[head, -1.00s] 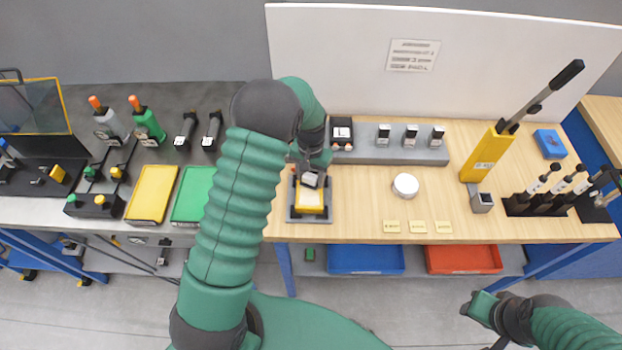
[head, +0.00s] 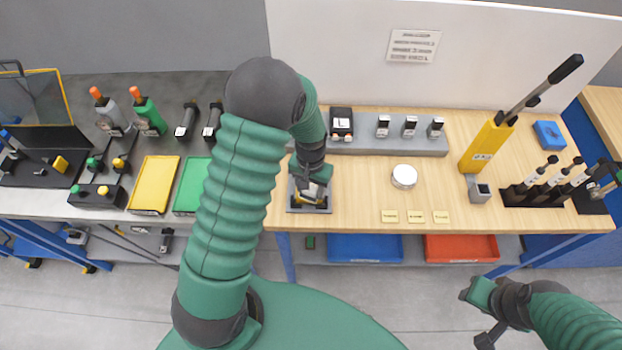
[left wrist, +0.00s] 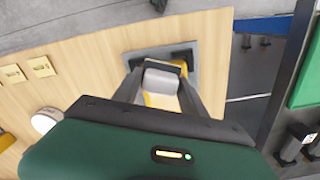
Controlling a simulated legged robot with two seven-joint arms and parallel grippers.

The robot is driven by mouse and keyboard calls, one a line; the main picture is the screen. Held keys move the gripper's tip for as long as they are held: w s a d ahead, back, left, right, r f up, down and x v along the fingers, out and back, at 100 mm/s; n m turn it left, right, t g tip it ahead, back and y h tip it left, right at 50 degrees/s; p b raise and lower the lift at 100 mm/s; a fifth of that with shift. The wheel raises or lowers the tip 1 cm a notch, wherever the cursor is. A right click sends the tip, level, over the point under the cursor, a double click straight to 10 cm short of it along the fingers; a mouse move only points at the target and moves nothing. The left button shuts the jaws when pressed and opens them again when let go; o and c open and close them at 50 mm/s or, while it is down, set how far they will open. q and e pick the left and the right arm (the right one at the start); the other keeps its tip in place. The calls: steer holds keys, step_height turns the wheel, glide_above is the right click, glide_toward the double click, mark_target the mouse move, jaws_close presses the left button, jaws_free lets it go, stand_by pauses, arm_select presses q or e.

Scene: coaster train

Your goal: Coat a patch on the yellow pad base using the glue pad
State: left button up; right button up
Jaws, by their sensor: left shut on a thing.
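The yellow pad base (head: 322,207) sits in a grey tray (head: 293,208) at the left end of the wooden table in the head view. In the left wrist view the base (left wrist: 158,101) is partly hidden by a pale grey block, which looks like the glue pad (left wrist: 161,82). My left gripper (left wrist: 160,90) is shut on this block, a finger on each side, over the base. I cannot tell whether the block touches the base. My right gripper (head: 482,312) is low at the right, away from the table; its fingers are unclear.
A round white tin (head: 404,176) and several small yellow labelled pieces (head: 414,217) lie right of the tray. A yellow lever tool (head: 487,146) stands farther right. Bare wood lies between.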

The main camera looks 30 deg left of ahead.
arm_select(q)
steer(key=shift+s+a+f, duration=0.1)
steer(key=shift+s, duration=0.05)
steer(key=w+a, duration=0.2)
steer(key=w, duration=0.1)
steer(key=shift+f, duration=0.15)
steer(key=shift+w+a, duration=0.55)
steer(key=shift+w, duration=0.4)
steer(key=shift+w+a, duration=0.55)
steer(key=shift+w, duration=0.35)
steer(key=shift+r, duration=0.2)
steer(key=shift+s+d+r, duration=0.1)
steer(key=shift+s+d, duration=0.45)
steer(key=shift+s, duration=0.2)
steer(key=shift+s+d+f+p, duration=0.1)
steer(key=shift+s+d+p, duration=0.05)
steer(key=shift+s+p, duration=0.15)
steer(key=shift+s+d+f+p, duration=0.1)
steer(key=shift+s+p, duration=0.05)
steer(key=shift+s, duration=0.2)
steer(key=shift+s+d, duration=0.45)
steer(key=shift+s, duration=0.25)
steer(key=shift+s+d+p, duration=0.25)
steer(key=shift+s+d, duration=0.2)
steer(key=shift+s, duration=0.2)
steer(key=shift+s+d+p, duration=0.2)
steer(key=shift+s+d, duration=0.2)
steer(key=shift+s, duration=0.2)
step_height(320, 180, up, 6)
steer(key=p, duration=0.5)
